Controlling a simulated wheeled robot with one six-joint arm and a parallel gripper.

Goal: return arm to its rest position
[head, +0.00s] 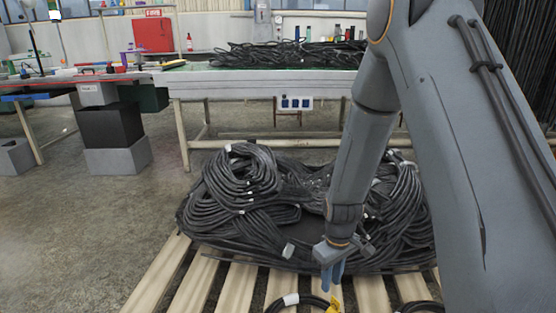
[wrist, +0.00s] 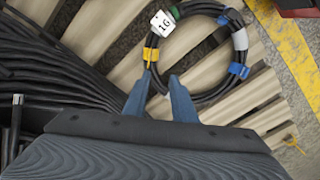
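My arm (head: 360,150) reaches down from the upper right in the head view, over a slatted wooden pallet (head: 235,290). My gripper (head: 332,283) points downward above the pallet's near part.
A large heap of black hoses (head: 255,190) lies on the pallet behind my gripper. A workbench (head: 240,85) with more hoses stands at the back. Hanging hoses (head: 530,60) are at far right. Open concrete floor (head: 90,220) lies to the left.

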